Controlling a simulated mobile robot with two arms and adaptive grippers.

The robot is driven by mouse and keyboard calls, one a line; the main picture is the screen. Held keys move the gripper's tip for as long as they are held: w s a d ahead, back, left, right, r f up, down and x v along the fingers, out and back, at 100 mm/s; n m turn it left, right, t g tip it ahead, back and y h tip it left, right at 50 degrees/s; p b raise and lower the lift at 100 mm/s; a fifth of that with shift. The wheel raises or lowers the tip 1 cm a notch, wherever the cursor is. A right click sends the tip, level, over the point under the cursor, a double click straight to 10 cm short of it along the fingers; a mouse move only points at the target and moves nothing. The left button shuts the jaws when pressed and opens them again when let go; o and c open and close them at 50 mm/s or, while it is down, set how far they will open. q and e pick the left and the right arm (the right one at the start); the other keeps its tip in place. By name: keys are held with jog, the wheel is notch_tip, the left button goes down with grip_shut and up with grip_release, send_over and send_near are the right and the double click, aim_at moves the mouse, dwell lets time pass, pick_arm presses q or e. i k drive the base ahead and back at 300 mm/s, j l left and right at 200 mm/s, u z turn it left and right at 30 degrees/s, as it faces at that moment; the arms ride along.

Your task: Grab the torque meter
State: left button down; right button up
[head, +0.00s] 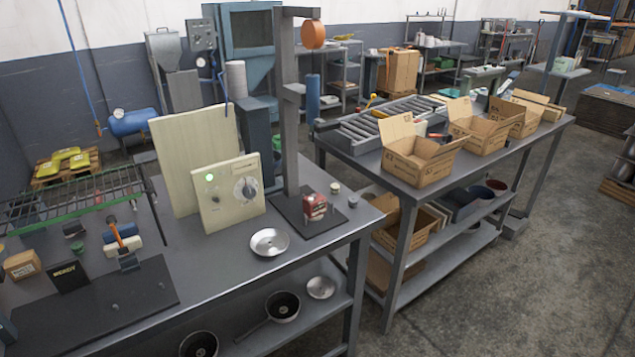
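No label in view names the torque meter, and I cannot tell for certain which object it is. A small red device (315,206) sits on the dark base plate of a tall grey stand, near the table's right end. A cream panel (228,191) with a green light and a round dial stands upright to its left. A small tool (122,240) with an orange handle and white body rests on a dark stand at the left. Neither of my grippers is in view.
A metal dish (269,242) lies near the front edge of the grey table (225,285). Pans, including a dark one (283,306), sit on the shelf below. A wire rack (75,200) stands at the left. A second table (500,150) holds open cardboard boxes (420,160).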

aim_at(318, 208)
jog(key=i+l+u, duration=0.1)
jog(key=l, duration=0.25)
jog(key=i+l+u, duration=0.1)
jog(key=i+l, duration=0.2)
jog(key=i+l+u, duration=0.1)
jog(key=l, duration=0.35)
jog(key=i+l, duration=0.2)
jog(key=l, duration=0.2)
jog(key=i+l+u, duration=0.15)
jog(key=l, duration=0.2)
